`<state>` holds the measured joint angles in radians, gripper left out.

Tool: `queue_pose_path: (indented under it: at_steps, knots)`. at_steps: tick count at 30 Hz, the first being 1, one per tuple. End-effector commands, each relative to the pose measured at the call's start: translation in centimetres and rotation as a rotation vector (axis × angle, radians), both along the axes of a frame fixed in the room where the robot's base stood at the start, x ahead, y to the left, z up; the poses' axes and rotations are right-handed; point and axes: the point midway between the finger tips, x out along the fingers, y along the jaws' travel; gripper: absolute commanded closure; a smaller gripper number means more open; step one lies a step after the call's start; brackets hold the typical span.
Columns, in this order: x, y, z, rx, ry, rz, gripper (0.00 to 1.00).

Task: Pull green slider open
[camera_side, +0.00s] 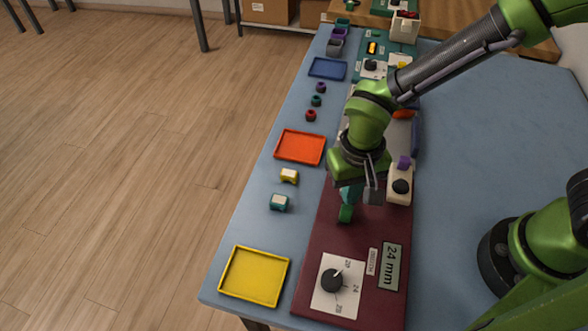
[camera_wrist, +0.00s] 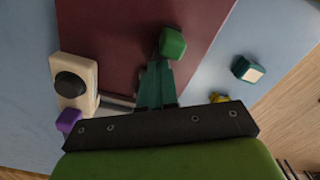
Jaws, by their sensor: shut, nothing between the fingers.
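The green slider shows as a small green block (camera_side: 346,213) on the dark red panel (camera_side: 380,232), near the panel's left side. It also shows in the wrist view (camera_wrist: 172,42), just beyond my fingertips. My gripper (camera_side: 349,197) is above the panel, right at the block. In the wrist view my two fingers (camera_wrist: 157,68) are together with nothing between them. Their tips are close to the block; I cannot tell whether they touch it. My gripper hides part of the panel behind it in the side view.
A cream block with a black knob (camera_side: 400,186) and purple tab stands right of my gripper. The panel's front holds a dial (camera_side: 332,280) and a 24 mm display (camera_side: 391,267). Teal (camera_side: 279,202) and yellow (camera_side: 289,176) pieces and a yellow tray (camera_side: 254,276) lie left.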

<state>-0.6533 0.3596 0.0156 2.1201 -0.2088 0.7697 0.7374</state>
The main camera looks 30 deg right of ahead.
Motion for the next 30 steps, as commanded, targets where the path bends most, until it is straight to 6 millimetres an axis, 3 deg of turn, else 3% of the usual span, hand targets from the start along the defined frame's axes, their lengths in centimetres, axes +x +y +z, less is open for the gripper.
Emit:
queue_pose_path:
  at_steps: [30]
  knots:
    - [-2.1, 2.1, 0.0, 0.0, 0.001, 0.001, 1.0]
